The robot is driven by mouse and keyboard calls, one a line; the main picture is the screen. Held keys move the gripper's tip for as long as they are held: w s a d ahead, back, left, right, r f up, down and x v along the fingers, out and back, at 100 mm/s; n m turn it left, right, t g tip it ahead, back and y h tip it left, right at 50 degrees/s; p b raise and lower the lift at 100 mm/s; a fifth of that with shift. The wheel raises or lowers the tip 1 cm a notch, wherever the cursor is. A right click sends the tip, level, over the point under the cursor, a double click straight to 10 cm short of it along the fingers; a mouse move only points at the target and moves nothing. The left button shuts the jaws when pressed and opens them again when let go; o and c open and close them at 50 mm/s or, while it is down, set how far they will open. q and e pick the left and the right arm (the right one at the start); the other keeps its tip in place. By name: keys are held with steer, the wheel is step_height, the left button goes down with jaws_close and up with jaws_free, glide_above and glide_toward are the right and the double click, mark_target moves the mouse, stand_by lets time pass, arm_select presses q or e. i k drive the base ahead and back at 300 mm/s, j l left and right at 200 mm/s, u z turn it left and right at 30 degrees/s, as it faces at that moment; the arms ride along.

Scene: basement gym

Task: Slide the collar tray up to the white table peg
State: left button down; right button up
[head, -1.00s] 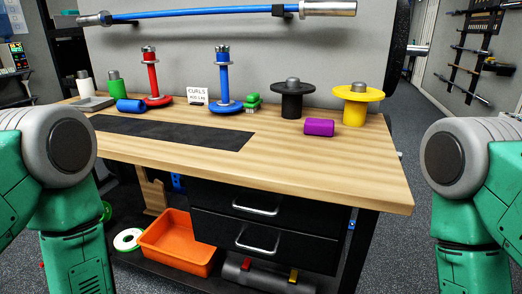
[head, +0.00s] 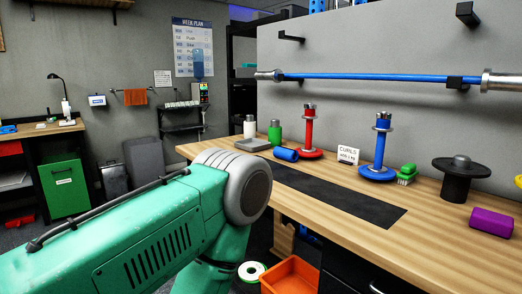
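A flat grey tray-like piece (head: 253,144) lies near the far left end of the wooden workbench (head: 440,232); it looks like the collar tray, but its contents are too small to make out. A white upright cylinder with a darker top (head: 250,128) stands just behind it; I cannot tell whether this is the white table peg or a bottle. I cannot tell whether the two touch. My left arm crosses the lower left of the head view, in front of the bench's left end. Neither gripper is in the picture.
A black mat (head: 330,193) lies bare in front.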

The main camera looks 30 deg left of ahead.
mark_target(252, 145)
steer(key=i+j+z, duration=0.1)
steer(key=j, duration=0.35)
steer(key=i+j+z, duration=0.15)
steer(key=j, duration=0.25)
steer(key=i+j+z, duration=0.1)
steer(key=j, duration=0.35)
